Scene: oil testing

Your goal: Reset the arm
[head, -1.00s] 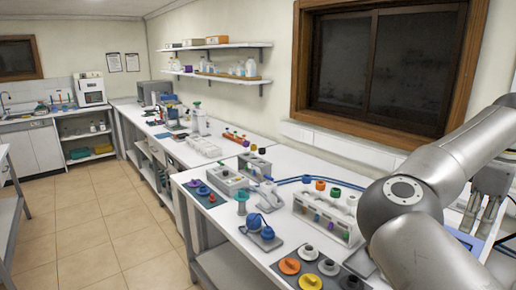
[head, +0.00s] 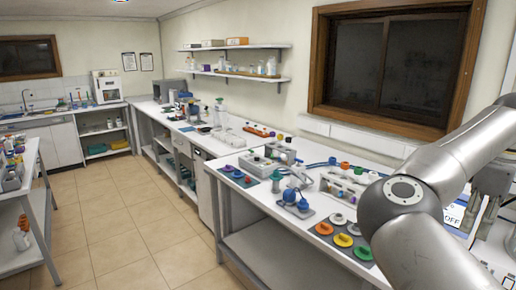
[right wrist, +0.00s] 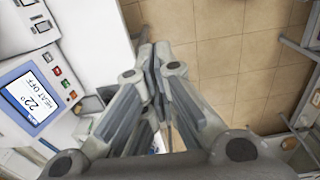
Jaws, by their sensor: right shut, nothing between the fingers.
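My right arm, grey and bulky, comes in from the right in the head view and covers part of the bench. My right gripper (head: 481,216) shows partly behind the arm's elbow, at the right edge. In the right wrist view the right gripper (right wrist: 155,52) has its fingers together with nothing between them. It hangs beside a device with a screen (right wrist: 31,99) reading 22° and HEAT OFF, with tiled floor beyond. My left gripper is not in view.
The white bench (head: 238,168) holds a grey mat with coloured lids (head: 343,239), a blue-topped piece (head: 289,196) and a rack of bottles (head: 341,190). Another bench (head: 15,200) stands at left. The tiled floor (head: 120,228) between is clear.

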